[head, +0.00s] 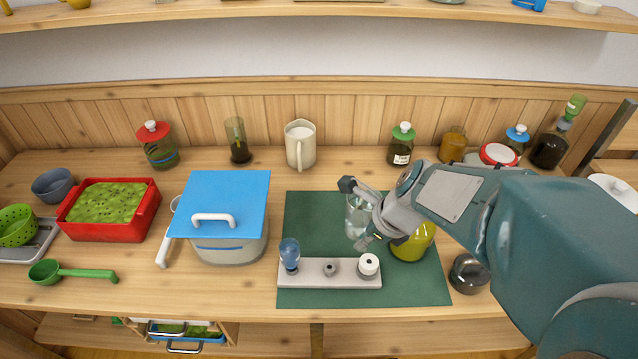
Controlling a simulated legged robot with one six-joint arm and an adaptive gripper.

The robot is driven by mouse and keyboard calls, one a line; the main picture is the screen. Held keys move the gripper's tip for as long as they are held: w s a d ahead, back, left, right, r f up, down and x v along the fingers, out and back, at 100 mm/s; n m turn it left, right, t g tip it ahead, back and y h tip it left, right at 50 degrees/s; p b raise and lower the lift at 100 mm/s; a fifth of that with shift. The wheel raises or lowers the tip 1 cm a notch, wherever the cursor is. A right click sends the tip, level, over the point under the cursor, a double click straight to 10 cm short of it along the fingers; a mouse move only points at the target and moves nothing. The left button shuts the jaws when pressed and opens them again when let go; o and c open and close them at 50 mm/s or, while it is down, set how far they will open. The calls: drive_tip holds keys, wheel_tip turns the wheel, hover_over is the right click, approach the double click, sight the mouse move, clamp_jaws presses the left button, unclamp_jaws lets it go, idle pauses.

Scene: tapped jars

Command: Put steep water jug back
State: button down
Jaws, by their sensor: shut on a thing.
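My gripper (358,215) is over the green mat, its two fingers shut on a clear glass vessel (358,222). The vessel looks upright, with pale clear contents. My gripper and wrist hide part of it, and I cannot tell whether its base touches the mat (310,215). A cream jug (301,147) with a handle and a pale inside stands upright at the back of the counter, apart from my gripper. I cannot tell from any label which vessel is the steep water jug.
A yellow-green jar (412,243) stands right beside my wrist. A grey stand (315,273) with small parts lies at the mat's front. A blue-lidded pot (228,240) and a red tray (105,212) are left. A green-capped bottle (400,147) stands behind.

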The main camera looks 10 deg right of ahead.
drive_tip(key=w+a+f, duration=0.1)
drive_tip(key=w+f, duration=0.2)
drive_tip(key=w, duration=0.1)
drive_tip(key=w+f, duration=0.3)
drive_tip(key=w, duration=0.2)
drive_tip(key=w+a+f, duration=0.1)
drive_tip(key=w+f, duration=0.2)
drive_tip(key=w, duration=0.1)
drive_tip(key=shift+w+a+f, duration=0.25)
drive_tip(key=shift+a, duration=0.1)
drive_tip(key=shift+w+f, duration=0.2)
drive_tip(key=shift+f, duration=1.55)
drive_tip(key=c, duration=0.7)
unclamp_jaws()
